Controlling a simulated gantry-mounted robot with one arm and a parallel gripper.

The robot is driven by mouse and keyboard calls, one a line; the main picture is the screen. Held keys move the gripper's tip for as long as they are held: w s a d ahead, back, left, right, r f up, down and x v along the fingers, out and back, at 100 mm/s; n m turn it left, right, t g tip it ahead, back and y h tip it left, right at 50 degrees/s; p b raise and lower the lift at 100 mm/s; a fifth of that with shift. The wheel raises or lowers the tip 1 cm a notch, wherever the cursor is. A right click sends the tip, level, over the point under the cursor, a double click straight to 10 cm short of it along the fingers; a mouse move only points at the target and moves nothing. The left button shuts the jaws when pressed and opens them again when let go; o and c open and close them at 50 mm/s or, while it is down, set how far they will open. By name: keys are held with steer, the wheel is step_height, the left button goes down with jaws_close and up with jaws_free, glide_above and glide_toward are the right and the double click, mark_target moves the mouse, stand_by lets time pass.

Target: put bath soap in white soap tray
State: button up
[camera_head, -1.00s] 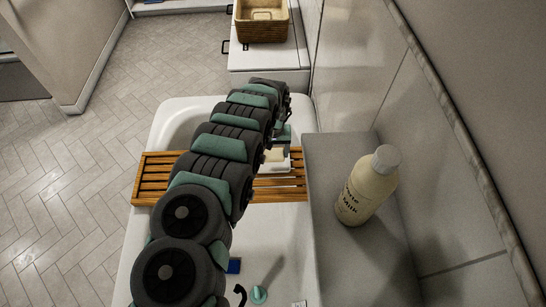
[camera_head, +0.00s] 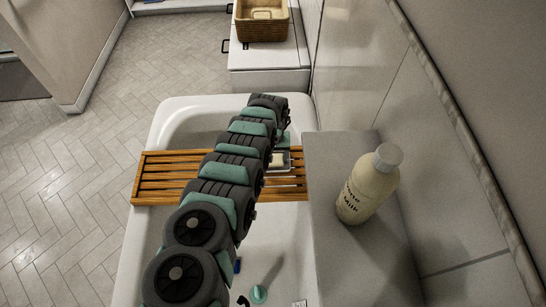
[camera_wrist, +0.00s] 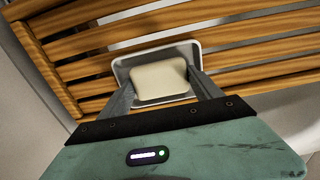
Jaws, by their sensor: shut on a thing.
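The bath soap (camera_wrist: 158,82) is a cream block between the two fingers of my gripper (camera_wrist: 160,86) in the wrist view. My gripper is shut on it. The white soap tray (camera_wrist: 192,47) lies on the wooden rack, directly behind the soap in this view. The soap covers the tray's middle; whether it touches the tray's floor I cannot tell. In the head view the soap (camera_head: 277,160) shows as a pale patch at the tray (camera_head: 286,168), and my arm hides the gripper's fingertips.
The slatted wooden rack (camera_head: 160,178) spans the white bathtub (camera_head: 178,113). A cream bottle (camera_head: 367,190) stands on the grey ledge at the right. A wicker basket (camera_head: 262,30) sits on a white cabinet behind the tub.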

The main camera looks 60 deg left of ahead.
mark_target(273, 159)
steer(key=o, duration=1.1)
steer(key=shift+f, duration=0.15)
steer(key=shift+o, duration=0.2)
steer(key=shift+r+p, duration=0.4)
steer(key=shift+r, duration=1.35)
step_height(273, 159, up, 9)
steer(key=b, duration=0.1)
